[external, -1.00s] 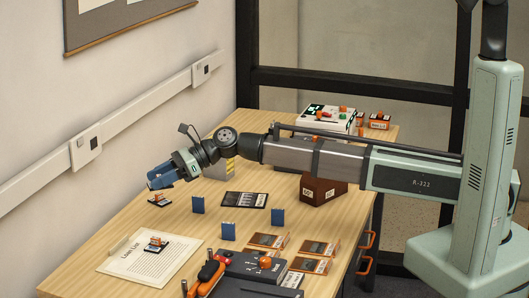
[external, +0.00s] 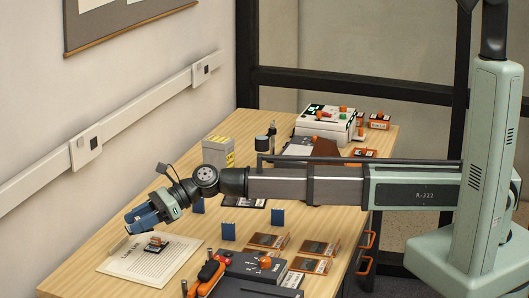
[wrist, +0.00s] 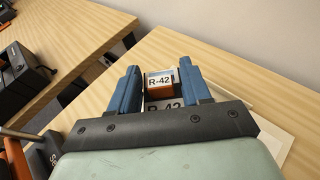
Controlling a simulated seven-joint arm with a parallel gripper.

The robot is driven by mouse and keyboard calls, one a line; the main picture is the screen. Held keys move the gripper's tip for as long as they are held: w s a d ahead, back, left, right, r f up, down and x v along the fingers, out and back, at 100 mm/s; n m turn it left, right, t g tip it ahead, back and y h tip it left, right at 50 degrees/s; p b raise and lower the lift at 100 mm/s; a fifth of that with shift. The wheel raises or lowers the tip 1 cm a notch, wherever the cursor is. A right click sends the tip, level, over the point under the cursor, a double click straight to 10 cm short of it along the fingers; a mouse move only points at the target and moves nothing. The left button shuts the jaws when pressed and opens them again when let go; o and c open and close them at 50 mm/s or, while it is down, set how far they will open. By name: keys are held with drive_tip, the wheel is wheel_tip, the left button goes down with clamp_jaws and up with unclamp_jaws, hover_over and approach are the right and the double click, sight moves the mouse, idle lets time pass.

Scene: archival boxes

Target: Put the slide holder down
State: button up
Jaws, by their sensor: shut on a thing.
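In the external view my gripper (external: 142,222) is low over the far edge of the Loan List sheet (external: 122,262), at the desk's left side. In the wrist view my gripper (wrist: 160,84) has its blue fingers on either side of the slide holder (wrist: 159,79), a small block with a white R-42 label and an orange-brown part. A second R-42 label shows just below it. In the external view a small orange-and-white piece on a dark labelled base (external: 157,244) lies on the sheet, just in front of my gripper. Contact between held holder and desk cannot be told.
Two blue upright pieces (external: 228,231) (external: 277,217) stand right of my gripper. Amber slide trays (external: 268,241) lie near the front right. A grey device with an orange knob (external: 262,266) and orange-handled tools (external: 207,273) are at the front. A grey box (external: 217,152) stands behind my arm.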

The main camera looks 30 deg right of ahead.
sight(138, 269)
drive_tip(key=shift+f, duration=5)
drive_tip(key=shift+f, duration=0.15)
drive_tip(key=o, duration=1)
drive_tip(key=v, duration=1.2)
